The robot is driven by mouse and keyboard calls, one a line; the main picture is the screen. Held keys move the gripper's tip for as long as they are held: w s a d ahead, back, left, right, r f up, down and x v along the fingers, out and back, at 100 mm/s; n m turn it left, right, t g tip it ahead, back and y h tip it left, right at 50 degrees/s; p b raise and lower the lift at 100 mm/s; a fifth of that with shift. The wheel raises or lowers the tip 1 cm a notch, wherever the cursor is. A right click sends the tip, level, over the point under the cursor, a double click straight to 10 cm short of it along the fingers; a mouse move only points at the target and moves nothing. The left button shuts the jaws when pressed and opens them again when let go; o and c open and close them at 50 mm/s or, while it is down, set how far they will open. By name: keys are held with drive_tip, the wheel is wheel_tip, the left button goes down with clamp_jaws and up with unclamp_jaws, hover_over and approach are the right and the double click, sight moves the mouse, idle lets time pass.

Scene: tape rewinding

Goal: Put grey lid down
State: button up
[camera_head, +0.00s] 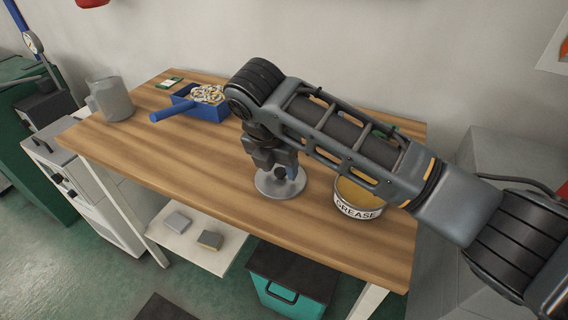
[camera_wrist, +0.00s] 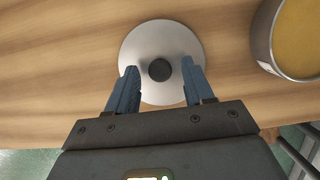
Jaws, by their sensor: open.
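The round grey lid (camera_head: 267,187) with a dark knob lies flat on the wooden table. It also shows in the wrist view (camera_wrist: 160,38), below my gripper. My gripper (camera_head: 285,173) is directly above the lid. In the wrist view its two blue fingers (camera_wrist: 161,80) are spread apart, one on each side of the dark knob (camera_wrist: 159,70), with visible gaps between. The open grease can (camera_head: 358,200), with yellow content, stands to the right of the lid. It shows at the right edge of the wrist view (camera_wrist: 270,45).
A blue box (camera_head: 207,109) with a handle and small parts inside stands at the back of the table (camera_head: 190,168). A grey jug (camera_head: 111,99) stands at the left end. The table is clear left of the lid. My arm hides part of the right side.

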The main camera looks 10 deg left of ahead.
drive_tip(key=v, duration=1.2)
